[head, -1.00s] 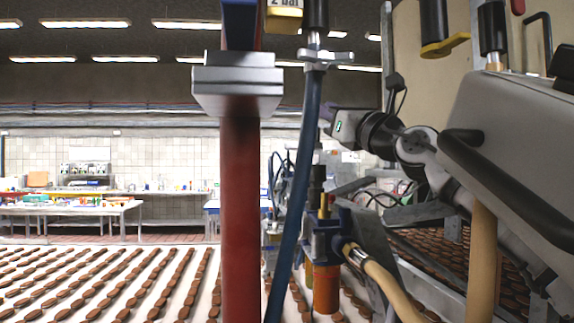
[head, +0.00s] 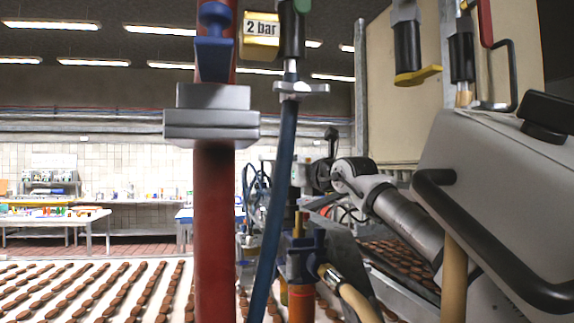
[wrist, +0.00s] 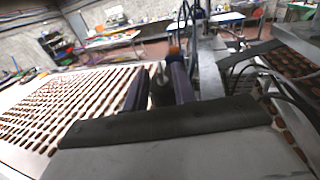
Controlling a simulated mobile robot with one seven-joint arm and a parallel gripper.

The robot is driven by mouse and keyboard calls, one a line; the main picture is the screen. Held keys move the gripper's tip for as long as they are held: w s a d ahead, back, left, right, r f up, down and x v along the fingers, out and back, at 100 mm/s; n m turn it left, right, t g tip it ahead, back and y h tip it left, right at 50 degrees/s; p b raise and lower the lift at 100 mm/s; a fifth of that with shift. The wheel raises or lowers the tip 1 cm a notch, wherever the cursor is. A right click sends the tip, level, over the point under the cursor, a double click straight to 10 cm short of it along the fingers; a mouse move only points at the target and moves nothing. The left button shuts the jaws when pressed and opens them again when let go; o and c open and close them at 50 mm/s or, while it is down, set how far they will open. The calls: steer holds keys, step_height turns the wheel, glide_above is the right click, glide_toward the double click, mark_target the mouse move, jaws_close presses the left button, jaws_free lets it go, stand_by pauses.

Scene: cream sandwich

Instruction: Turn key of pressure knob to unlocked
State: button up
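A yellow "2 bar" block (head: 260,37) stands at the top in the head view, beside a black cylinder (head: 292,40) with a silver winged fitting (head: 301,88) on top of a blue hose. Another black cylinder (head: 407,45) with a yellow winged piece (head: 418,75) hangs at the upper right. I cannot tell for sure which winged piece is the key. In the head view my gripper's fingers are hidden behind the arm's end, low among the machinery. In the wrist view my gripper (wrist: 159,88) has its two purple fingers apart. A dark upright cylinder (wrist: 161,92) shows between them; contact cannot be told.
A thick red pipe (head: 214,230) with a grey clamp block (head: 211,116) stands in the foreground. A grey box with a black handle (head: 490,240) is at the right. A conveyor with rows of brown biscuits (head: 90,290) spreads at lower left. Work tables (head: 55,217) stand far behind.

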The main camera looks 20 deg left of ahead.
steer(key=p+x, duration=0.2)
steer(key=x, duration=0.2)
steer(key=shift+w+a, duration=0.3)
jaws_close()
